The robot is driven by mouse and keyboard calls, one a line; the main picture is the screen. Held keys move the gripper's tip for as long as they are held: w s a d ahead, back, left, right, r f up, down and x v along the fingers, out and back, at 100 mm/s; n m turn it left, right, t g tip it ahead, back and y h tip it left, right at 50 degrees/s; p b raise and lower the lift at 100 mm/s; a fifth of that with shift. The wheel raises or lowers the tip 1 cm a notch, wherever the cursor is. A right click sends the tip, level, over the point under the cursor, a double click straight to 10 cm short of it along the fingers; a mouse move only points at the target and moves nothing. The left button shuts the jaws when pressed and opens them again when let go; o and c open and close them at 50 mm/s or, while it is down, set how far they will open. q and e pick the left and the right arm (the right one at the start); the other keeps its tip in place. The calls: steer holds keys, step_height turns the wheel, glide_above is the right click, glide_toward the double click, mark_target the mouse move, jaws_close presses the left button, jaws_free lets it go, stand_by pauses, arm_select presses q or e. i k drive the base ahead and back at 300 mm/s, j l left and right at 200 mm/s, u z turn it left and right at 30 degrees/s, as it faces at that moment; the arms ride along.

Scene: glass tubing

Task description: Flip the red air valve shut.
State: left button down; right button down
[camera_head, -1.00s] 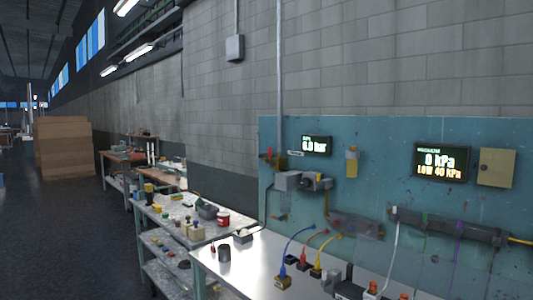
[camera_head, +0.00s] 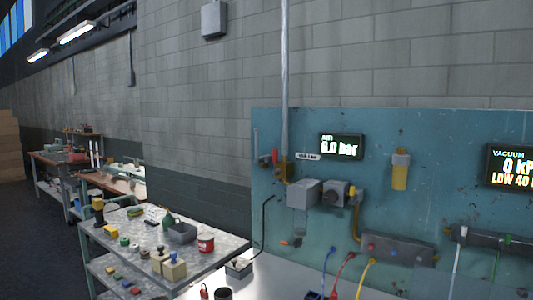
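A small red handle (camera_head: 275,157) stands upright beside a brass-coloured valve body (camera_head: 286,168) at the upper left of the teal wall panel (camera_head: 450,130). It is small in view, so its exact lever angle is hard to read. A display (camera_head: 342,146) to its right reads AIR, about 6.0 bar. A small white label (camera_head: 308,156) sits between them. Neither of my grippers is in view.
Grey boxes (camera_head: 303,192) are mounted below the valve. A bench with coloured hoses (camera_head: 368,270) stands below the panel. A cluttered cart (camera_head: 125,225) stands to its left. The dark floor (camera_head: 50,245) is open at far left.

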mark_target(278, 171)
steer(key=i+j+z, duration=0.1)
steer(key=i+j, duration=0.3)
steer(key=j, duration=0.25)
steer(key=i+j+z, duration=0.15)
steer(key=j, duration=0.15)
steer(key=i+j, duration=0.2)
steer(key=j, duration=0.15)
steer(key=i+j+z, duration=0.15)
steer(key=j, duration=0.2)
steer(key=i+j, duration=0.15)
steer(key=j, duration=0.2)
steer(key=i+j+z, duration=0.15)
steer(key=j, duration=0.2)
